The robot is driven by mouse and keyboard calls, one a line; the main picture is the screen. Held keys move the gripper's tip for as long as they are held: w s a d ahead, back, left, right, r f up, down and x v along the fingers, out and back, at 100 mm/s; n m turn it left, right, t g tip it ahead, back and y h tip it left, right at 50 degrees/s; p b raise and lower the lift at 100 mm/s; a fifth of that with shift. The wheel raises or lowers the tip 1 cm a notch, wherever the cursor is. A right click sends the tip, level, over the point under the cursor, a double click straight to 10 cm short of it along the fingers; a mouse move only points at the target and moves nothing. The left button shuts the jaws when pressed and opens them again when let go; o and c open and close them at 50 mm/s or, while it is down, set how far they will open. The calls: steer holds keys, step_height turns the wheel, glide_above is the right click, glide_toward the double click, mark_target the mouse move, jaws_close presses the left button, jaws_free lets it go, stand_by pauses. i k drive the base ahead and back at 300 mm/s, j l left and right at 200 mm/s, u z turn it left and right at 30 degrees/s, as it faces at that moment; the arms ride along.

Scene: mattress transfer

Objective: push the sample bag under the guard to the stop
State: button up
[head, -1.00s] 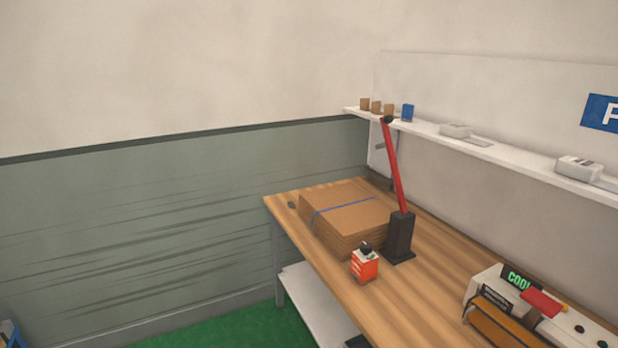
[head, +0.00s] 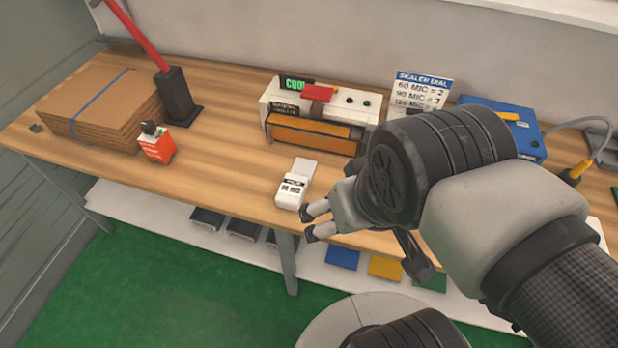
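The sample bag (head: 292,188) is a small white packet with a dark printed label and a pale flap at its far end. It lies near the front edge of the bench, before the sealer (head: 363,107). The sealer is a white box with a red handle and a COOL sign. A brown-orange bar (head: 312,134), perhaps the guard, runs along its front. I cannot make out the stop. My gripper (head: 309,223) is just right of and nearer than the bag. Its two fingertips are apart with nothing between them. Whether it touches the bag is unclear.
Stacked cardboard (head: 100,108), an orange box (head: 157,146) and a red-levered black stand (head: 179,98) are at left. A dial sign (head: 421,88) and a blue box (head: 530,130) stand to the right. Bare wood (head: 225,150) lies left of the bag.

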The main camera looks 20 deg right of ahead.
mark_target(291, 195)
steer(key=i+l+u, duration=0.1)
steer(key=u, duration=0.3)
steer(key=l+u, duration=0.15)
steer(key=u, duration=0.25)
steer(key=i+l+u, duration=0.1)
steer(key=u, duration=0.3)
